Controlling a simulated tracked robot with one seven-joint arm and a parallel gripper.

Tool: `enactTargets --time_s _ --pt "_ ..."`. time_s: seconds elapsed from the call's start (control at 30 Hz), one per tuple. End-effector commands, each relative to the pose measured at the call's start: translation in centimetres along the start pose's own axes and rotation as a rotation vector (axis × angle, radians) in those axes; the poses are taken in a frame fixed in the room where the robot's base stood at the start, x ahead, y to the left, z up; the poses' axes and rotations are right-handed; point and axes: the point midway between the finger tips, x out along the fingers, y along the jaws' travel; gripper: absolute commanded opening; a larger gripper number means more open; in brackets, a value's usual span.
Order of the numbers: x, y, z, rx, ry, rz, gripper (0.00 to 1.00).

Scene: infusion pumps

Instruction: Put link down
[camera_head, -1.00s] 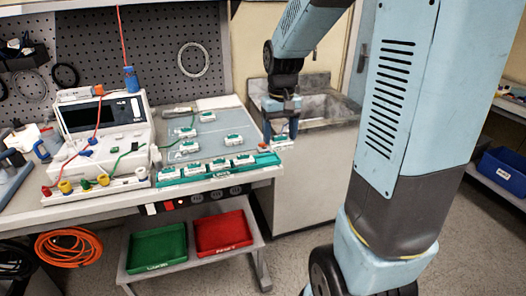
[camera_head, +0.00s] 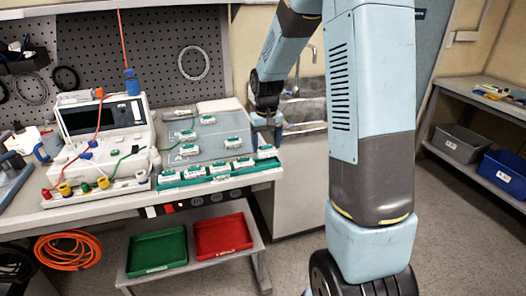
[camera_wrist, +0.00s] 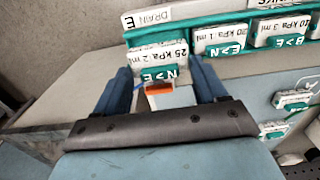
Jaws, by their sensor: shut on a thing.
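My gripper (camera_head: 266,132) is at the right end of the green rack (camera_head: 222,173). In the wrist view my gripper (camera_wrist: 161,68) has its two blue fingers around a white link (camera_wrist: 158,58) marked "25 kPa 2 ml" and "N>E". It is shut on this link. The link also shows at the rack's right end in the head view (camera_head: 267,152). In the wrist view it is at the green rack (camera_wrist: 192,27), in line with the seated links. Whether its underside touches the rack is hidden. A "DRAIN E" label (camera_wrist: 148,17) is just beyond it.
Several similar links stand along the rack, the nearest marked "E>N" (camera_wrist: 220,38). Other links lie on the grey panel (camera_head: 228,127) behind. A pump-like device (camera_head: 105,115) stands left. Green (camera_head: 157,250) and red (camera_head: 222,236) trays are below. A sink (camera_head: 302,105) is behind right.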

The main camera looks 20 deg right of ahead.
Motion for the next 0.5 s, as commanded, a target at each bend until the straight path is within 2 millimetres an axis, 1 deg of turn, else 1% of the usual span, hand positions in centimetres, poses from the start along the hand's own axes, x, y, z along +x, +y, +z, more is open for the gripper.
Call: enactTargets --time_s 0.2,0.3,0.5 --pt "2.9 0.0 -0.1 0.000 -0.004 0.000 0.41" --pt "3.2 0.0 -0.1 0.000 -0.001 0.000 0.41" --pt "3.2 0.0 -0.1 0.001 0.000 0.000 0.41"
